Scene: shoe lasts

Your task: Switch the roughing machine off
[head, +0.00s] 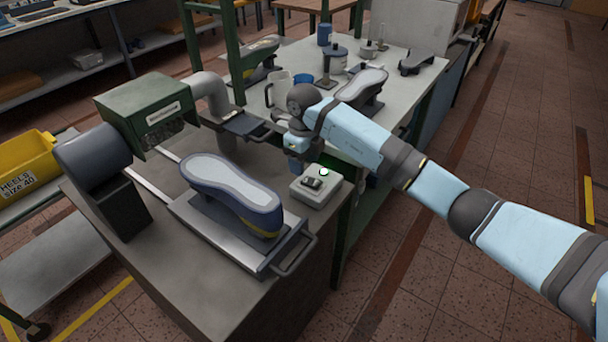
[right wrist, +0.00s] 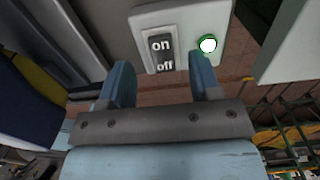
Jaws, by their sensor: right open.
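The roughing machine (head: 150,108) has a green housing and grey parts, and stands on a dark bench at the left. A pale switch box (head: 325,195) sits at the bench's right corner, with a dark rocker switch (head: 312,183) and a lit green lamp (head: 323,172). In the right wrist view the rocker switch (right wrist: 162,53) reads "on" and "off", with the lamp (right wrist: 207,44) glowing beside it. My right gripper (right wrist: 162,66) is open and empty, its fingers pointing at the box, the "off" end between them in the picture. In the head view the gripper (head: 297,165) is just behind the box. My left gripper is out of view.
A shoe last (head: 228,185) lies on a metal carriage with a handle (head: 295,250), left of the switch box. Behind, a pale table (head: 410,85) holds another last, a mug (head: 280,90) and pots. A yellow bin (head: 25,165) stands at far left.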

